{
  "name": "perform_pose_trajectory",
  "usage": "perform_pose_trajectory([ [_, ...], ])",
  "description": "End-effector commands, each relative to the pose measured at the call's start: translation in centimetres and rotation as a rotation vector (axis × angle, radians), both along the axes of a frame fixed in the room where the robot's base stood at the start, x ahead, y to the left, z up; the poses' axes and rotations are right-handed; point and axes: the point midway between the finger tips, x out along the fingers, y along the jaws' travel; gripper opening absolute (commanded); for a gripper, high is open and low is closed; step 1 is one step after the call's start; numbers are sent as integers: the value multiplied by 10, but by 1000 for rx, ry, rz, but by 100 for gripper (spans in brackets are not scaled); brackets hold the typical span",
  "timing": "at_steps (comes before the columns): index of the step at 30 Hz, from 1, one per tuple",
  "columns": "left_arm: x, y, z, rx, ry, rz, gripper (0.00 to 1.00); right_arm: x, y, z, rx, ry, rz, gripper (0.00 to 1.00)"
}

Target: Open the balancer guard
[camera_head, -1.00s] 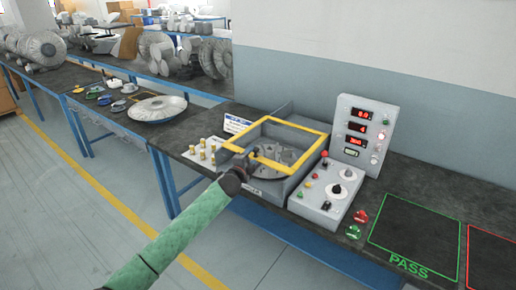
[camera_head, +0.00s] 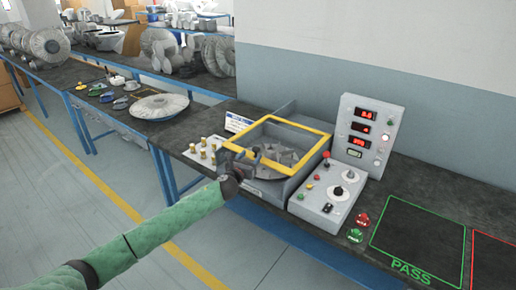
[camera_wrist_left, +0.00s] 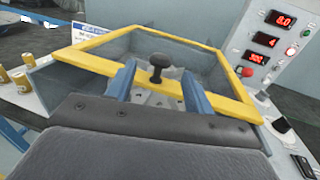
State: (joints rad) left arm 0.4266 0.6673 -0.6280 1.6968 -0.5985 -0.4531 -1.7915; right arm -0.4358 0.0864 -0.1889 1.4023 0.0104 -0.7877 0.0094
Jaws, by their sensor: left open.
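The balancer guard (camera_head: 314,129) is a yellow-edged frame with see-through panels, lying down over the grey balancer box. Its yellow front bar also shows in the wrist view (camera_wrist_left: 91,62). A dark round knob (camera_wrist_left: 159,62) on a short stem stands at the guard's front bar. My left gripper (camera_head: 237,166) is at the front left of the guard in the head view. In the wrist view its two blue fingers (camera_wrist_left: 157,84) are open, one to each side of the knob in the picture; contact cannot be told. My right gripper is not in view.
A control panel (camera_head: 331,196) with knobs and a red button sits right of the box, before a display unit (camera_head: 366,134). Brass weights (camera_head: 206,148) stand left of the box. The green-outlined PASS area (camera_head: 420,235) is empty.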

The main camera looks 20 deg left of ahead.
Motion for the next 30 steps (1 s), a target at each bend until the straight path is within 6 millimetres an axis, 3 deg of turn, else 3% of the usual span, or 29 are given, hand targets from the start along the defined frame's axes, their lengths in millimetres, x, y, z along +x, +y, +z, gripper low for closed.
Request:
perform_pose_trajectory([
  [2, 7, -1, 2, -2, 0, 1, 53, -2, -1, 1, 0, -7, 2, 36],
  [5, 21, -3, 4, -4, -1, 1, 53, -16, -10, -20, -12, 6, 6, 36],
  [15, 64, -8, 2, -6, 1, 1, 53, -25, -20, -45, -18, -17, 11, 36],
  [29, 74, -10, 0, -5, 1, 0, 53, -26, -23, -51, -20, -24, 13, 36],
  [30, 74, -10, 0, -5, 1, 0, 47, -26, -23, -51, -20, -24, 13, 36],
])
